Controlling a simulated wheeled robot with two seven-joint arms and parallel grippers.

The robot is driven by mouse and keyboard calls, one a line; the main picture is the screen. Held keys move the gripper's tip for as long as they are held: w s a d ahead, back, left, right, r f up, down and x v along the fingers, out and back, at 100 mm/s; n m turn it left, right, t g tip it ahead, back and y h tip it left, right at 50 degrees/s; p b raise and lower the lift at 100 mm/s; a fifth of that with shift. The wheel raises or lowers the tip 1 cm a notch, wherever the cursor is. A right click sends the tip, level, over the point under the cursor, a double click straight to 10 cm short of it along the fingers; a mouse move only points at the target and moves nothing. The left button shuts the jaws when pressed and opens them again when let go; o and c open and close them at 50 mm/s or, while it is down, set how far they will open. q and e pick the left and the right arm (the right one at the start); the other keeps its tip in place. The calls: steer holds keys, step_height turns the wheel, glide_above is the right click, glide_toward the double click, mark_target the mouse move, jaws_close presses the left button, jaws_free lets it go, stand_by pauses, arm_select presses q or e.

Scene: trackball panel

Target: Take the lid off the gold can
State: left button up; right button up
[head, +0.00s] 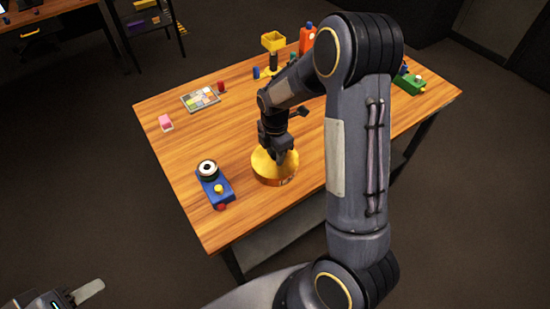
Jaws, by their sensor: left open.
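The gold can (277,180) stands on the wooden table near its front edge, round and low, with its gold top (262,164) facing up. I cannot make out the seam between lid and can. My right gripper (280,158) points down at the top of the can, and its fingers hide the middle of it. I cannot tell whether the fingers touch the lid or grip anything. My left gripper (88,293) is at the bottom left corner, away from the table and partly cut off by the frame, open.
A blue panel (221,196) with a trackball and knobs lies left of the can. A green block (409,83) is at right. My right arm hides part of the table.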

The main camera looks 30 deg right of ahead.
steer(key=c, duration=0.7)
steer(key=shift+r, duration=0.1)
